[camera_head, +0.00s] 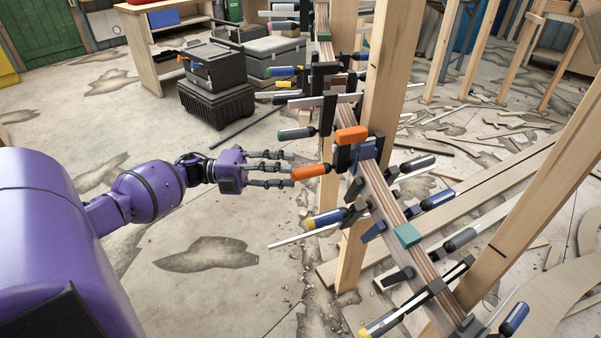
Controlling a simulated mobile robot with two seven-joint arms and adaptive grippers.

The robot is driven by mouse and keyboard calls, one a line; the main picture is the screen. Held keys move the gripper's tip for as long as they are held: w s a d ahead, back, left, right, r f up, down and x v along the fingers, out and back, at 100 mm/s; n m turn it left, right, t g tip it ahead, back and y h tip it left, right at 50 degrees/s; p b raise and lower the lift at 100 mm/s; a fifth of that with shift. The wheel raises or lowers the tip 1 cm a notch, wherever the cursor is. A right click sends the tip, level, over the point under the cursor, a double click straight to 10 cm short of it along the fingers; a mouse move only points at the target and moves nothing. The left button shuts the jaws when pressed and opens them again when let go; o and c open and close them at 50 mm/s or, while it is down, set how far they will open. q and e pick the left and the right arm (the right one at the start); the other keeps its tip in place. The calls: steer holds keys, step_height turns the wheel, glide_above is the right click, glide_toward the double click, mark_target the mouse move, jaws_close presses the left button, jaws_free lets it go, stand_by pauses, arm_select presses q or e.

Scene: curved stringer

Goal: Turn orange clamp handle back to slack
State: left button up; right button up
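The orange clamp handle (311,172) points left from a clamp on the curved laminated stringer (381,193). An orange block (351,135) of what looks like the same clamp sits above and to the right of it, by the wooden post. My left gripper (289,169) reaches in from the left. Its fingers are spread and point at the free end of the handle. The fingertips are at or just short of that end; I cannot tell whether they touch it. My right gripper is not in view.
Several other clamps crowd the stringer, including a green-handled one (297,133) above and a blue-and-yellow one (326,219) below. Wooden posts (393,75) stand behind. Black toolboxes (216,105) stand on the floor at the back. The floor left of the stringer is mostly clear.

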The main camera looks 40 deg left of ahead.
arm_select(q)
steer(key=v, duration=0.6)
steer(key=shift+s+a, duration=0.1)
steer(key=shift+a, duration=0.05)
steer(key=s+a, duration=0.1)
steer(key=s, duration=0.2)
steer(key=shift+a, duration=0.4)
steer(key=shift+w, duration=0.1)
